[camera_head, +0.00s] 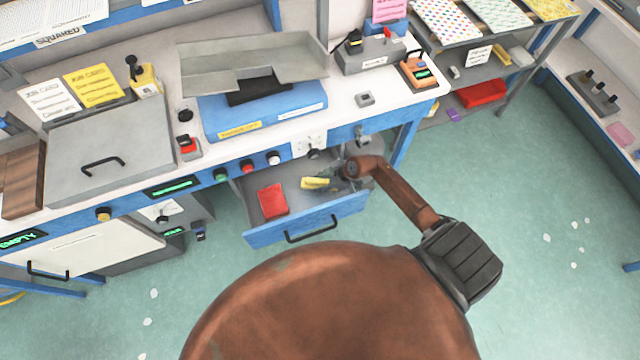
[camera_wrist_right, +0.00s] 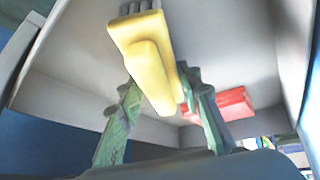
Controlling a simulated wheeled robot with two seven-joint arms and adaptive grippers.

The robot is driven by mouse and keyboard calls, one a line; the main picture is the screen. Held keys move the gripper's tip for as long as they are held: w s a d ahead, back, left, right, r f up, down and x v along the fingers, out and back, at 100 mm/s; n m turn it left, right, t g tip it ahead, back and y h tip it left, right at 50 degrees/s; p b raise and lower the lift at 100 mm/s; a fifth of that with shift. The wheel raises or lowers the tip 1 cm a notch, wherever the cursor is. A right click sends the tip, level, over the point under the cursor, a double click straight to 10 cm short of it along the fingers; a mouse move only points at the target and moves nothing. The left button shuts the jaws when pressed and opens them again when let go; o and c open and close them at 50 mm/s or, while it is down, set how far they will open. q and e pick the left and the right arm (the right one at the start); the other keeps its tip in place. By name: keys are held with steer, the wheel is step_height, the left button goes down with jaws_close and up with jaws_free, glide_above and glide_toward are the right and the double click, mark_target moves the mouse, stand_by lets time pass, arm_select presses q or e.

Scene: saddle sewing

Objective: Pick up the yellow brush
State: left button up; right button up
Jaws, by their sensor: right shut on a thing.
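The yellow brush (camera_head: 314,183) shows in the head view inside the open blue-fronted drawer (camera_head: 347,204), towards its right side. In the right wrist view the yellow brush (camera_wrist_right: 143,50) is large, with grey bristles at its top end. My right gripper (camera_wrist_right: 162,88) has its two green fingers on either side of the brush and is shut on it. In the head view my right arm reaches into the drawer from the right, and the fingers are small there. Whether the brush touches the drawer floor I cannot tell. My left gripper is not in view.
A red block (camera_head: 272,200) lies in the drawer left of the brush. The drawer walls surround the gripper closely. The worktop (camera_head: 345,117) with the blue machine (camera_head: 262,115) overhangs behind the drawer. A shelf rack (camera_head: 490,60) stands at the right.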

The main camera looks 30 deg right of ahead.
mark_target(320, 181)
arm_select(q)
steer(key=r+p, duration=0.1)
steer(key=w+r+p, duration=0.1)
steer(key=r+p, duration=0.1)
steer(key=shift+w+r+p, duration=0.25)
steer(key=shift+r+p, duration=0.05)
steer(key=shift+p, duration=0.1)
arm_select(e)
step_height(320, 181, up, 10)
